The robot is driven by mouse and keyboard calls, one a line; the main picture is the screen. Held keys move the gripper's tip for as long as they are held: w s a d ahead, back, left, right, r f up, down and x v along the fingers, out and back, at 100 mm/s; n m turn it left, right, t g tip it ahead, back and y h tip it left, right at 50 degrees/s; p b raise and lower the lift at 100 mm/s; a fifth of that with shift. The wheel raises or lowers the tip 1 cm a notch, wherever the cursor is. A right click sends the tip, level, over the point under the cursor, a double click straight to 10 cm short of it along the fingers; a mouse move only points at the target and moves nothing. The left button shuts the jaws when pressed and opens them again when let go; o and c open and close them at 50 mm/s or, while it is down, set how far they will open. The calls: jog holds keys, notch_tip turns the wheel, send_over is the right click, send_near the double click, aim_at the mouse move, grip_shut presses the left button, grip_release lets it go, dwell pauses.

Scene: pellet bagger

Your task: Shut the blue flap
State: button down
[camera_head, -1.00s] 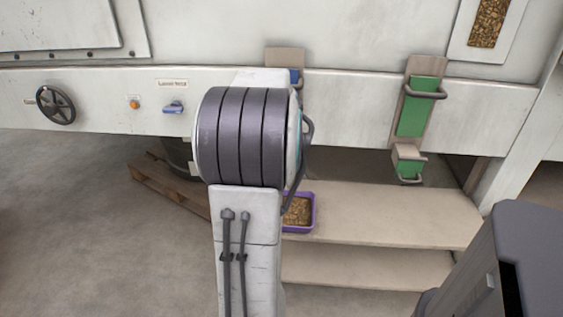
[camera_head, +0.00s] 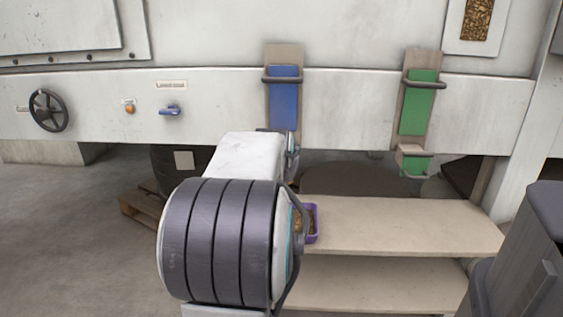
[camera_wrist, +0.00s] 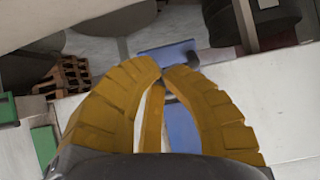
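The upper blue panel (camera_head: 284,103) with its dark bar handle stands on a beige chute plate on the white machine, left of the green one. Its lower part is hidden behind my arm in the head view. In the wrist view, a blue flap (camera_wrist: 178,54) sticks out just beyond my fingertips, and more blue panel (camera_wrist: 184,130) shows behind the right finger. My gripper (camera_wrist: 163,71) has yellow ribbed fingers whose tips meet, with nothing seen between them. The tips overlap the flap's near edge in the picture; I cannot tell whether they touch it.
A green panel (camera_head: 418,103) with a lower green flap (camera_head: 414,163) is to the right. A beige shelf (camera_head: 410,225) lies below, with a purple tray (camera_head: 313,224) partly hidden by my arm. A handwheel (camera_head: 48,111) and blue lever (camera_head: 170,110) are at left.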

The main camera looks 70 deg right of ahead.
jog(key=shift+w+d+f+h+b, duration=0.15)
jog(key=shift+d+f+b, duration=0.2)
jog(key=shift+f+b, duration=0.5)
jog(key=shift+w+d+f+h+b, duration=0.15)
jog(key=shift+d+f+b, duration=0.15)
jog(key=shift+f+b, duration=0.55)
jog(key=shift+d+r, duration=0.1)
jog(key=shift+s, duration=0.1)
